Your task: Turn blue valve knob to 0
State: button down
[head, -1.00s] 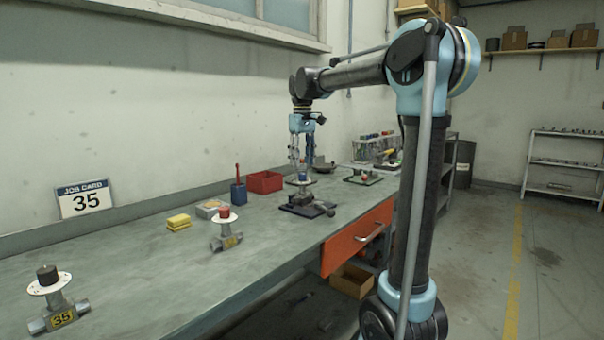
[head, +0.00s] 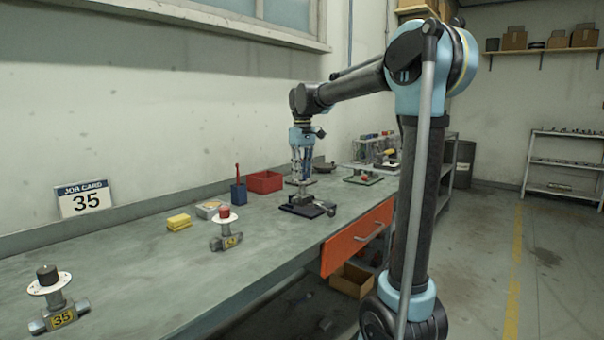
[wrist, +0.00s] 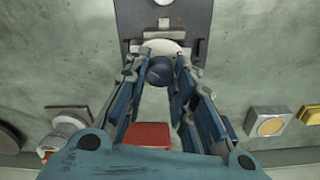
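The blue valve knob (wrist: 160,71) shows in the wrist view as a small dark blue round top with a pale dial plate (wrist: 168,47) partly visible around it. Its valve stands on a dark base plate (head: 308,208) on the bench. My gripper (wrist: 161,66) points down over the knob, with one finger on either side. The fingers look open, with narrow gaps beside the knob; contact is not clear. In the head view my gripper (head: 301,178) hides the knob. The dial numbers and pointer are too small to read.
A red-knobbed valve (head: 225,228) and a black-knobbed valve tagged 35 (head: 55,300) stand on the bench. The job card (head: 86,198) reads 35.

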jog(key=shift+m, duration=0.4)
jog(key=c, duration=1.3)
grip_release()
jog(key=shift+c, duration=0.2)
notch_tip(320, 180, up, 12)
jog(key=shift+d+f, duration=0.1)
